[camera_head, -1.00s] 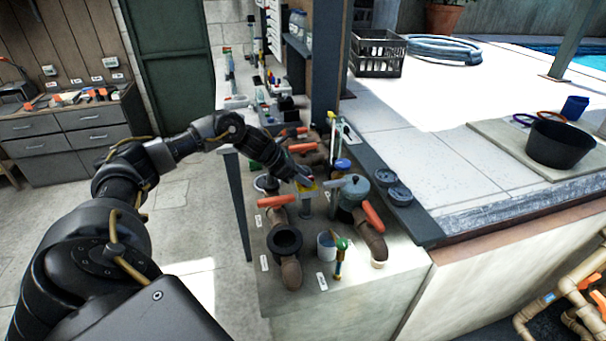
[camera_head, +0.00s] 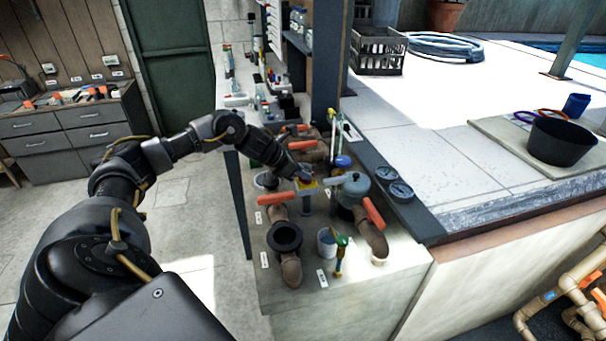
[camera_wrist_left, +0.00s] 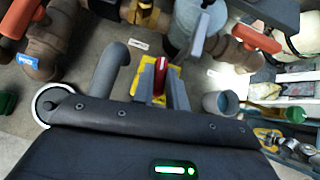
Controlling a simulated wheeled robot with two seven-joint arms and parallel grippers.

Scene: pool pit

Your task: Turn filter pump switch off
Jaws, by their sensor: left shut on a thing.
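The filter pump switch (camera_head: 308,184) is a small yellow plate with a red handle, on a grey post among the pipes in the head view. In the left wrist view its red handle (camera_wrist_left: 160,76) stands between the grey fingers, in front of the yellow plate (camera_wrist_left: 145,78). My left gripper (camera_head: 300,178) reaches it from the left and is shut on the red handle. The gripper hides part of the switch, and the handle's exact setting cannot be read. My right gripper is not in view.
Brown pipes with orange valve handles (camera_head: 372,212) crowd the plinth. A grey filter tank (camera_head: 354,188) stands right beside the switch. Two round gauges (camera_head: 400,192) lie on the dark ledge.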

